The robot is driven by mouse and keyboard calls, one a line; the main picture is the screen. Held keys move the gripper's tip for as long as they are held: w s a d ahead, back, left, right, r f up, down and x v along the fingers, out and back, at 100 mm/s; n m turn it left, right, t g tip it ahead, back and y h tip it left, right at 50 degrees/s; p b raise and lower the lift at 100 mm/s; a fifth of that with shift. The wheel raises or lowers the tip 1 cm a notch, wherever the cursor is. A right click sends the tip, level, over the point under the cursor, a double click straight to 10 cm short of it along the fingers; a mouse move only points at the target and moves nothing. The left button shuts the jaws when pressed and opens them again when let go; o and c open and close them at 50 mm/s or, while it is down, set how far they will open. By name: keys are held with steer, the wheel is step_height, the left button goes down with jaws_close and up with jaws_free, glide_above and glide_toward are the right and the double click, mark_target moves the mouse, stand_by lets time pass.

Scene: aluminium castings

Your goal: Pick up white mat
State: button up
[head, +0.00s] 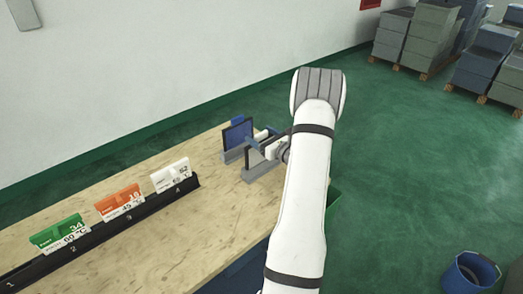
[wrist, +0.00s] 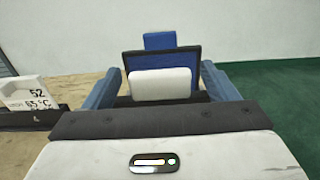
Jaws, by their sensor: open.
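A white pad with rounded corners, which looks like the white mat (wrist: 160,84), stands upright in the wrist view in front of a dark-framed blue panel. My gripper (wrist: 161,72) is open, with one blue-grey finger on each side of the pad and a visible gap to each. Its lower edge is hidden behind the dark front edge of my gripper. In the head view my gripper (head: 258,145) is at the panel (head: 237,137) at the far end of the table; my arm hides part of this area.
A wooden table (head: 135,220) carries a black rail (head: 110,225) with green, orange and white cards (head: 172,177). Grey blocks (head: 262,168) stand by the panel. A blue bucket (head: 470,272) is on the green floor. Stacked crates (head: 430,35) stand at the back right.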

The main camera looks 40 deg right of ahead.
steer(key=shift+w, duration=0.25)
steer(key=shift+c, duration=0.4)
steer(key=c, duration=1.3)
steer(key=shift+r, duration=0.1)
